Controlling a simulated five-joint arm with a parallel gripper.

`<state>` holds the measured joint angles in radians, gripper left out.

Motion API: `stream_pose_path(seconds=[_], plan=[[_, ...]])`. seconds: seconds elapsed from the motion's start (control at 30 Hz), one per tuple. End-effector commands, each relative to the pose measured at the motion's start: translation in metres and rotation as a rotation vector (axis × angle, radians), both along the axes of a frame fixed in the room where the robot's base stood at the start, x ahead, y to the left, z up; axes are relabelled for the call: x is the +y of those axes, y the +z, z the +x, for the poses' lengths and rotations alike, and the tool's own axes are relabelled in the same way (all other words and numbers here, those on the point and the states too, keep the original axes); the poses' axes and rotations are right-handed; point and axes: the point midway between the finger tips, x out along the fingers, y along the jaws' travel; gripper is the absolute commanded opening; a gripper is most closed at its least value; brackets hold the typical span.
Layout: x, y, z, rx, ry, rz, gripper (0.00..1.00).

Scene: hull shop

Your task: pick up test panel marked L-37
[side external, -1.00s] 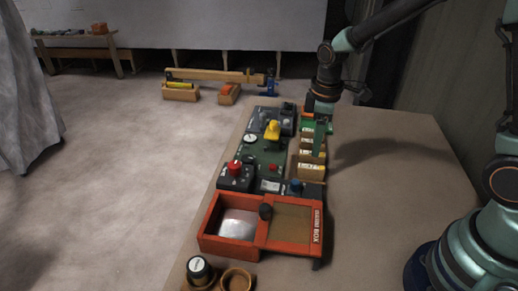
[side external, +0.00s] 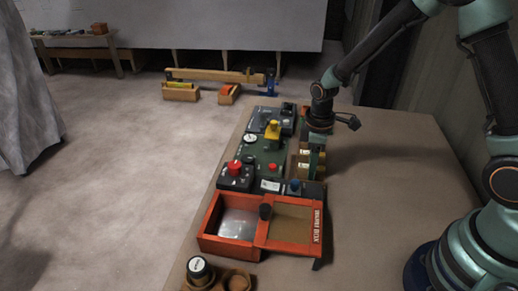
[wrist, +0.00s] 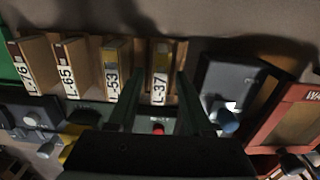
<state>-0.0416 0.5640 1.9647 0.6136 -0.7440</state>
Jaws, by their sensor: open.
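The test panel marked L-37 (wrist: 159,88) stands in a row of light wooden panels with white labels. In the wrist view it is the rightmost panel, beside panels L-53 (wrist: 111,75), L-65 (wrist: 71,78) and one that seems to read L-76 (wrist: 27,70). My gripper (wrist: 160,78) is open, with one finger on each side of the L-37 panel's label as seen from above. I cannot tell how far the fingertips reach down beside it. In the side view my gripper (side external: 313,172) is at the near end of the row and hides part of it.
A dark box with a blue knob (wrist: 225,120) is close right of the L-37 panel. A red box (side external: 232,222) with a lid stands nearer the camera, and a red button (side external: 235,168) is on a control unit to the left. The bench on the right is clear.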

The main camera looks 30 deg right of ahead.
Motion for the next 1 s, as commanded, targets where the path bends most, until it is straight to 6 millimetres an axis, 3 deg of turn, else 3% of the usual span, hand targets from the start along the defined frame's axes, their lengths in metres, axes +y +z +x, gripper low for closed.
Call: stream_pose_path(seconds=[0.23,0.27,0.3,0.4,0.63,1.0], plan=[[0.000,-0.001,0.000,-0.001,0.000,0.001,0.50],[0.000,-0.001,0.000,-0.001,0.000,0.001,0.46],[0.000,-0.001,0.000,-0.001,0.000,0.000,0.31],[0.000,0.000,0.000,-0.001,0.000,0.000,0.00],[0.000,0.003,0.001,-0.003,0.000,0.000,0.00],[0.000,0.030,0.001,-0.004,0.000,0.000,0.00]])
